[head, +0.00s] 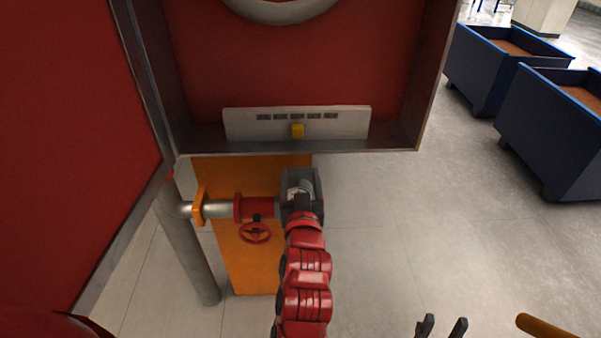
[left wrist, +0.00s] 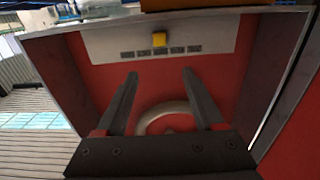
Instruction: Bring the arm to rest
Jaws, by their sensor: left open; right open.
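My left gripper (head: 301,186) is below the front lower edge of an open red cabinet (head: 300,75), at the end of my red arm. The left wrist view shows the same gripper (left wrist: 160,76) with its two dark fingers apart and nothing between them. Beyond them are the red back wall and a grey ring (left wrist: 165,115). In the head view the fingertips are hard to make out. My right gripper (head: 441,327) shows at the bottom edge as two dark fingers, apart and empty.
A grey panel (head: 245,124) with a yellow block (head: 297,131) sits in the cabinet. A pipe with a red valve wheel (head: 255,233) is just left of my left gripper, before an orange panel (head: 265,270). Blue bins (head: 550,135) stand right; the floor between is clear.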

